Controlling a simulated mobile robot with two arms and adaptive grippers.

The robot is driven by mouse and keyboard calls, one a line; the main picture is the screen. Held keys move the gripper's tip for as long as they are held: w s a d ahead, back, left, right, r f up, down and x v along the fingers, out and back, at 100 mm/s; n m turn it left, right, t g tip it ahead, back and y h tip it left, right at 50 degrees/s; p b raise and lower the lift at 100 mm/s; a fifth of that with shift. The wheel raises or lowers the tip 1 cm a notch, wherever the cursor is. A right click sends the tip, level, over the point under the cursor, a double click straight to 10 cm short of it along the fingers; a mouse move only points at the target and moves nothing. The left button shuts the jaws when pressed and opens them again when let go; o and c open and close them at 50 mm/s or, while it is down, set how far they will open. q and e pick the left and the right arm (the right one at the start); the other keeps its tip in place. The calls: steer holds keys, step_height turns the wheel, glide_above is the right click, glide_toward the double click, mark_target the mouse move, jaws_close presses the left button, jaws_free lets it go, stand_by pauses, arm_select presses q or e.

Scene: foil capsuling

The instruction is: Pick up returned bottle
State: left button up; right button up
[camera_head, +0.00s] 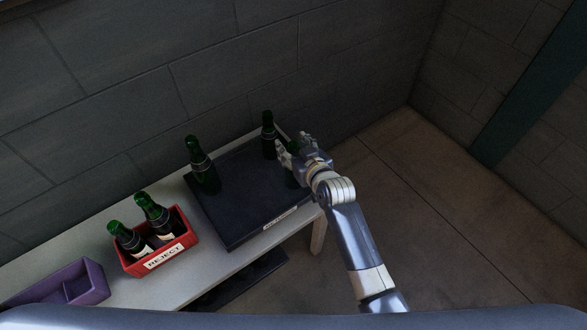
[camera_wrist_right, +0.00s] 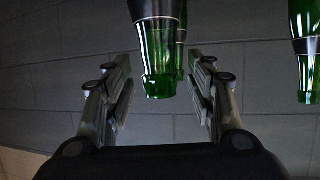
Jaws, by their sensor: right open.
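Dark green bottles with dark labels stand upright on a black mat: one at the left (camera_head: 203,168), one at the back (camera_head: 268,138), and one by my right gripper (camera_head: 291,176), which partly hides it. Nothing I see marks which is the returned bottle. My right gripper (camera_head: 289,150) is open at the mat's right side. In the right wrist view a green bottle neck (camera_wrist_right: 158,62) hangs into the picture between the two open fingers, with no visible contact. A second bottle shows just behind it, and another bottle (camera_wrist_right: 304,55) is at the right edge. My left gripper is not in view.
A red crate (camera_head: 163,263) labelled REJECT holds two bottles (camera_head: 158,214) on the white bench (camera_head: 205,272). A purple divided tray (camera_head: 92,273) is at the far left. The black mat (camera_head: 245,190) is bare in its middle. A grey block wall rises behind the bench.

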steer(key=shift+w, duration=0.1)
jaws_close()
steer(key=shift+r, duration=0.15)
